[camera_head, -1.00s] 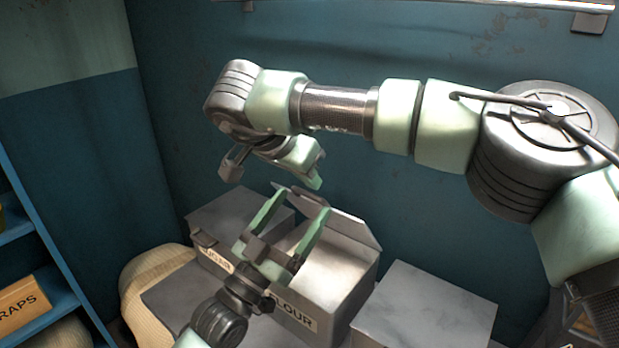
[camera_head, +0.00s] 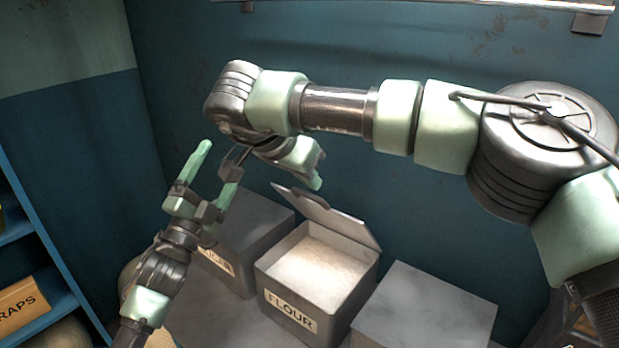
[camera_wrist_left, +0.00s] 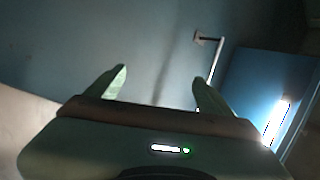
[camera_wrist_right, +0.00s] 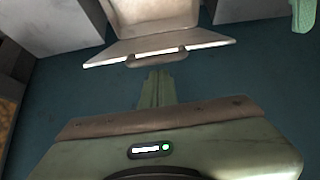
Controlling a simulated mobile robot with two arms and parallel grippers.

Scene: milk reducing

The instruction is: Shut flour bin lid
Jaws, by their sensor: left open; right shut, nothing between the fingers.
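The grey flour bin (camera_head: 297,308), labelled FLOUR, stands open with pale flour (camera_head: 318,265) inside. Its lid (camera_head: 328,219) is tilted up at the back edge, towards the wall. The right wrist view shows the lid's outer edge with a handle (camera_wrist_right: 157,55). My right gripper (camera_head: 316,184) is shut and empty, behind and above the raised lid; in its wrist view the fingertips (camera_wrist_right: 157,74) are just short of the handle, apart or touching I cannot tell. My left gripper (camera_head: 221,155) is open and empty, up and left of the flour bin, above the sugar bin.
A closed sugar bin (camera_head: 250,225) stands left of the flour bin, and another closed grey bin (camera_head: 428,305) stands to its right. The blue wall (camera_head: 420,215) is close behind. Blue shelves with a scraps box (camera_head: 22,303) are at far left.

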